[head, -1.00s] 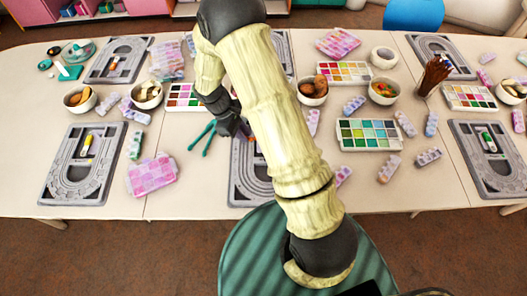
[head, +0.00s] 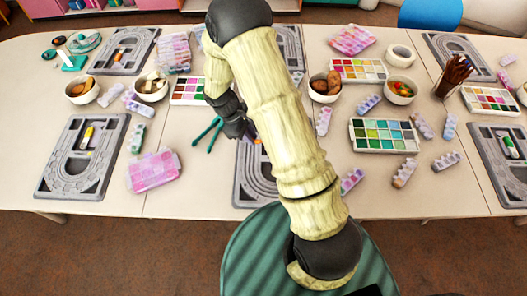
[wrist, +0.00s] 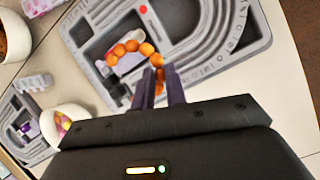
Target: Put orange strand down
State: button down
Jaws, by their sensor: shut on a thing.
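In the wrist view a curved strand of orange beads (wrist: 132,46) lies over the inner recess of a grey bead board (wrist: 247,30). My gripper (wrist: 159,76) is shut on one end of the strand, and its beads show between and just past the fingertips. The strand looks low over the recess; I cannot tell whether it touches the bottom. In the head view the board (head: 243,185) is partly hidden behind my arm, my gripper (head: 250,135) is over its upper left part, and the strand is mostly hidden.
Green tweezers (head: 208,133) and a pink bead box (head: 153,172) lie left of the board. A bead tray (head: 384,150) stands to the right. Bowls (head: 325,95) stand behind. Another grey board (head: 50,185) is at the left. Bare table shows between them.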

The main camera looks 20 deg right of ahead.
jog(key=shift+f, duration=2.15)
jog(key=shift+f+p, duration=0.5)
jog(key=shift+f, duration=1.6)
jog(key=c, duration=1.4)
grip_release()
jog(key=shift+c, duration=0.2)
jog(key=shift+w+r, duration=0.1)
jog(key=b+v, duration=0.2)
jog(key=v, duration=0.9)
jog(key=shift+a+r, duration=0.2)
jog(key=shift+r, duration=0.2)
